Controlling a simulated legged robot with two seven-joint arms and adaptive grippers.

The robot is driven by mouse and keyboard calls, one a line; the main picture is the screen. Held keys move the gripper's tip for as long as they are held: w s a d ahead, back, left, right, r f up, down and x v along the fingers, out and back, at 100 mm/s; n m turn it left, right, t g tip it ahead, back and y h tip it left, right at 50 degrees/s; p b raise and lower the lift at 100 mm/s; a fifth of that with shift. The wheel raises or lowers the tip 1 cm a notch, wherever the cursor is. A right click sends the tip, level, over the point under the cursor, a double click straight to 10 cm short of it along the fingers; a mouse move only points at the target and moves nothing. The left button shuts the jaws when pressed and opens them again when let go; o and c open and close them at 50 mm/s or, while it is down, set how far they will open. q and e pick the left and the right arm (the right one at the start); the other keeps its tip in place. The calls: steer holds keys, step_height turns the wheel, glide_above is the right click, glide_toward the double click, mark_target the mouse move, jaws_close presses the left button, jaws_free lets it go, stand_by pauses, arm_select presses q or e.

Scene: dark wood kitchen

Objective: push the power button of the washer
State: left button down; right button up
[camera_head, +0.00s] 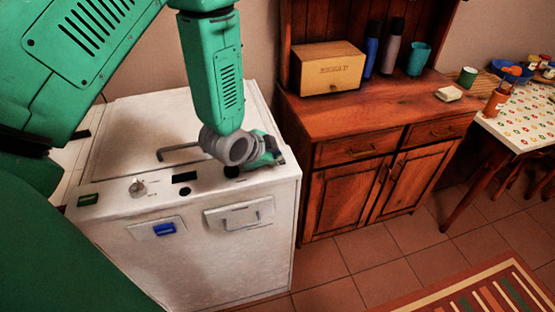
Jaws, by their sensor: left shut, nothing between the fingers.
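The white washer (165,245) stands at the left with its control strip along the top front edge. The strip has a green piece (88,200), a knob (137,187), a dark display (185,177) and a dark round button (184,191). Another dark round part (232,171) shows close to my wrist, partly covered. I cannot tell which one is the power button. My left gripper (272,158) is shut and empty, over the right end of the strip. I cannot tell whether it touches the surface. My right gripper is out of view.
A grey handle (180,152) lies across the washer lid. A wooden cabinet (365,125) stands close on the right, bearing a bread box (327,68) and several containers. A table with a patterned cloth (525,115) is farther right. Tiled floor (400,240) is open in front of the cabinet.

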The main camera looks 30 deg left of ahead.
arm_select(q)
steer(key=shift+r+p, duration=0.55)
step_height(320, 180, up, 6)
steer(key=p, duration=0.5)
stand_by(0.3)
stand_by(0.4)
